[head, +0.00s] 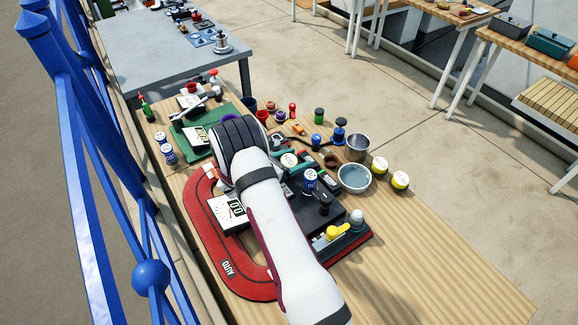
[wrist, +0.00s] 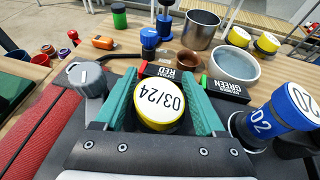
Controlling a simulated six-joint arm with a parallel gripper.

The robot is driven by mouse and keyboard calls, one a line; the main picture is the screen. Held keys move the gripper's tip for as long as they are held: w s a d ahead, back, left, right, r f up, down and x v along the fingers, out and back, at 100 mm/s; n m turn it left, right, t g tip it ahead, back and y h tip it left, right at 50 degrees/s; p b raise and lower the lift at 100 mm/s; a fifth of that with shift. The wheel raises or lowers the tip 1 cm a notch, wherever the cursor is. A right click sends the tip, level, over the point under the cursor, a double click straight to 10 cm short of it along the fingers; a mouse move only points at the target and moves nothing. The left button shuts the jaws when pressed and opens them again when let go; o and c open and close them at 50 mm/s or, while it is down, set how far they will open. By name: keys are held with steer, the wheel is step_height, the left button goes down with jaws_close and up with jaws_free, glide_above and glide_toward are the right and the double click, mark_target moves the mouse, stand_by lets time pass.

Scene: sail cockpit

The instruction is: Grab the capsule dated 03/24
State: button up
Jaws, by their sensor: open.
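The capsule dated 03/24 (wrist: 158,108) has a white round top with the date in black and a yellow body. In the wrist view it stands between the teal fingers of my gripper (wrist: 159,82), one finger on each side. The fingers are open; I cannot tell whether either touches it. In the head view the capsule's white top (head: 289,160) shows beside my wrist, with my gripper (head: 291,155) around it. Its lower body is mostly hidden.
A blue capsule (wrist: 285,118) with a white top stands close to the right finger. A grey knob (wrist: 86,76) is at the left. Black boxes marked RED (wrist: 172,74) and GREEN (wrist: 226,88) lie just beyond.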

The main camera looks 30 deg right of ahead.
jaws_close()
steer(key=shift+r, duration=0.15)
